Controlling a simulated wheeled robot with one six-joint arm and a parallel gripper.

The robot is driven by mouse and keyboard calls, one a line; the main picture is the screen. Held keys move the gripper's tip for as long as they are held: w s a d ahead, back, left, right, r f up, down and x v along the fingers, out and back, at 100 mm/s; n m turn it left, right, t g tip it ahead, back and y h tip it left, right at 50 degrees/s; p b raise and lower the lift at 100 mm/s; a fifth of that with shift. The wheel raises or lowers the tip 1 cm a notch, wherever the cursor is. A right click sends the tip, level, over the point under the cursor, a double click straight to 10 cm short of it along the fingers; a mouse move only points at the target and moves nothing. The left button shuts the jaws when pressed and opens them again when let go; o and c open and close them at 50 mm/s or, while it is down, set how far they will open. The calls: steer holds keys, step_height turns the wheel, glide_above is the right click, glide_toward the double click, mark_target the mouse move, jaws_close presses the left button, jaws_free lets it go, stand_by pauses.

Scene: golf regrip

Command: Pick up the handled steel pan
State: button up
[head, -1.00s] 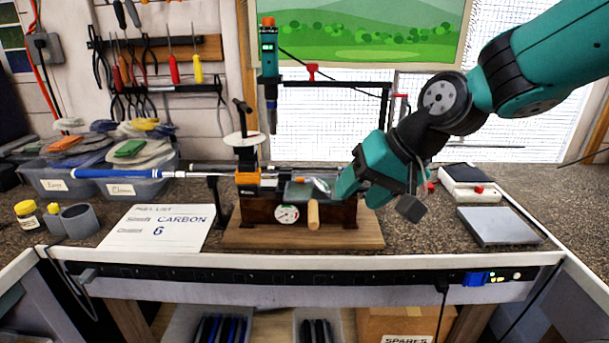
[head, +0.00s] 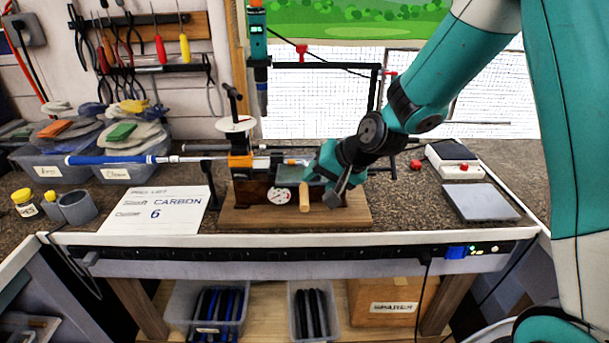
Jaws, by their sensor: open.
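The steel pan appears to be the grey tray at the front of the club vise, with a short wooden handle (head: 304,197) pointing toward me beside the round dial. Much of the pan's body is hidden by the vise and my gripper. My gripper (head: 334,196) is open, just right of the handle and above the wooden base board (head: 250,216). I see a small gap between its dark fingers and the handle, with nothing clearly held.
A blue-gripped golf club (head: 110,160) lies through the vise (head: 240,165). A grey flat plate (head: 480,202) and a white box with a red knob (head: 452,158) lie to the right. A printed pull list (head: 155,213) lies left. The bench between board and plate is clear.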

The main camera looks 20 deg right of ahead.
mark_target(307, 188)
steer(key=p+x, duration=0.1)
steer(key=x, duration=0.1)
steer(key=p+x, duration=0.1)
steer(key=x, duration=0.1)
steer(key=shift+w+a+f, duration=0.15)
steer(key=shift+a+f, duration=0.05)
steer(key=shift+a, duration=0.2)
steer(key=shift+c, duration=0.3)
jaws_close()
